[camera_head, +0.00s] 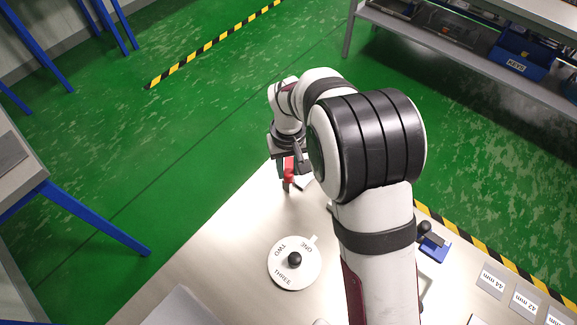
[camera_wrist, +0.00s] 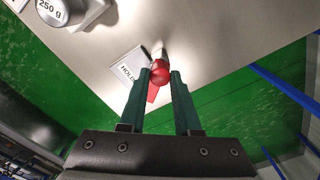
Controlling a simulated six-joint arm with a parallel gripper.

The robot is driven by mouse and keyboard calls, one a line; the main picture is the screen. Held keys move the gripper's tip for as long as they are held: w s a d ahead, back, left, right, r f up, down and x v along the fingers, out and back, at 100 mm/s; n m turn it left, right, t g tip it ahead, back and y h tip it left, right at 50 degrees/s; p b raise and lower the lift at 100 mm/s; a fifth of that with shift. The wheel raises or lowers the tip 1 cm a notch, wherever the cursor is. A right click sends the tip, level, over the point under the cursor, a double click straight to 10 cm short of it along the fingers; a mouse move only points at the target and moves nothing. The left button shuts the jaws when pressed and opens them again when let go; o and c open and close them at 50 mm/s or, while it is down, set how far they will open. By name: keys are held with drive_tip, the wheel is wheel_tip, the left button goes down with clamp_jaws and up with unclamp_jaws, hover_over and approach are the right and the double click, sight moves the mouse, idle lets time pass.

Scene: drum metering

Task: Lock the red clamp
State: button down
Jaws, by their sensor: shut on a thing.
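The red clamp (camera_head: 289,169) stands near the far corner of the table, under my arm's end. In the wrist view its red handle with a round red knob (camera_wrist: 160,75) sits between the tips of my gripper (camera_wrist: 160,84). My gripper, which also shows in the head view (camera_head: 288,170), is shut on the red handle. A small pale part of the clamp shows beyond the knob. The clamp's base is mostly hidden, so I cannot tell whether it is locked.
A sign reading HOLD (camera_wrist: 128,68) lies beside the clamp. A 250 g weight (camera_wrist: 62,10) stands nearby. A white dial (camera_head: 283,272) marked ONE, TWO, THREE has a black knob. A blue-based black-handled device (camera_head: 434,246) and millimetre labels (camera_head: 492,280) are at the right. Table edges are close to the clamp.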

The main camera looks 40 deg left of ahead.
sight(290, 172)
drive_tip(key=m, duration=0.3)
drive_tip(key=shift+m, duration=2.2)
drive_tip(key=c, duration=0.6)
unclamp_jaws()
drive_tip(key=shift+r, duration=0.15)
wheel_tip(290, 172, up, 16)
drive_tip(key=shift+f, duration=0.2)
drive_tip(key=shift+d, duration=0.1)
